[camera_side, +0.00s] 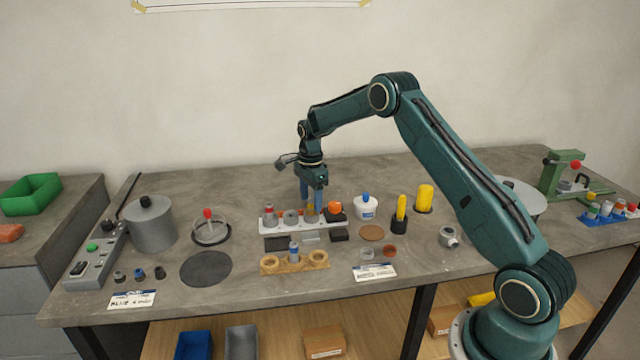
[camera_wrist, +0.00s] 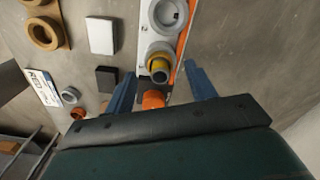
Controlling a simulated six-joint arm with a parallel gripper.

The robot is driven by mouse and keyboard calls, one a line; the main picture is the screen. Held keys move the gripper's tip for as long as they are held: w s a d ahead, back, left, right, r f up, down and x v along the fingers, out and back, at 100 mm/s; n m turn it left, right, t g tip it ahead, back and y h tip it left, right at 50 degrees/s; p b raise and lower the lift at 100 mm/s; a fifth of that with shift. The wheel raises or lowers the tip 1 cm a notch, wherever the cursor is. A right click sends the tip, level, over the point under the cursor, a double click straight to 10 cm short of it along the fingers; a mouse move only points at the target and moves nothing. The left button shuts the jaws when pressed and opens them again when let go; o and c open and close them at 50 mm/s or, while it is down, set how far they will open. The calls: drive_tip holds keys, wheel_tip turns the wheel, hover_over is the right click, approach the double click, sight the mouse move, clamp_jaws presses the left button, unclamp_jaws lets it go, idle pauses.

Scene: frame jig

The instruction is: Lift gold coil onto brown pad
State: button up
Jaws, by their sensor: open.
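The gold coil (camera_side: 311,213) stands in the white rack (camera_side: 283,228) in the side view, next to an orange-topped piece (camera_side: 335,208). It also shows in the wrist view (camera_wrist: 158,64) as a gold ring with a dark centre. My gripper (camera_side: 311,203) points down over the coil's end of the rack. In the wrist view my gripper (camera_wrist: 161,88) is open, with its blue fingers apart on either side of the coil's line, holding nothing. The brown pad (camera_side: 372,232) is a flat, bare disc on the table, right of the rack. I cannot make it out in the wrist view.
A black block (camera_side: 340,235) lies between rack and pad. A white tub (camera_side: 366,207) stands behind the pad, and a black cup with a yellow piece (camera_side: 399,221) stands to its right. Small rings (camera_side: 389,251) and a wooden ring holder (camera_side: 295,263) are in front.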

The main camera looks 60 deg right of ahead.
drive_tip(key=shift+f, duration=1.15)
drive_tip(key=c, duration=1.1)
